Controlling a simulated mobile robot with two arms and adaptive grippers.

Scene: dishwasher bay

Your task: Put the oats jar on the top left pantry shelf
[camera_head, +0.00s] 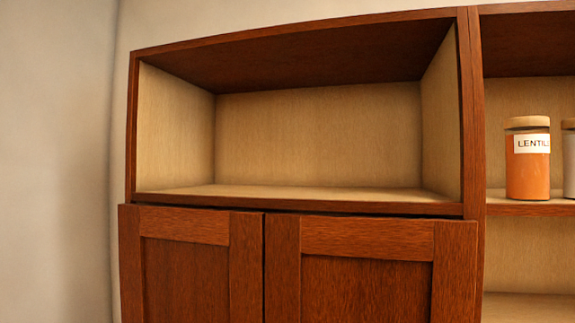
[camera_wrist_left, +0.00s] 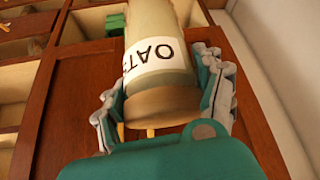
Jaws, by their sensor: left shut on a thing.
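The oats jar (camera_wrist_left: 155,35) shows in the left wrist view, a pale jar with a brown lid (camera_wrist_left: 160,107) and a white label with dark letters. My left gripper (camera_wrist_left: 165,85) is shut on it, with one grey and teal finger on each side. The jar is not in the head view. The top left pantry shelf (camera_head: 310,192) is an open, empty compartment with pale walls and a red-brown wood frame, above two closed doors. My right gripper is in neither view.
A lentils jar (camera_head: 527,160) with orange contents stands on a shelf right of the dividing upright (camera_head: 473,130). Another jar (camera_head: 568,160) is cut off at the right edge. A plain wall (camera_head: 60,150) is left of the cabinet.

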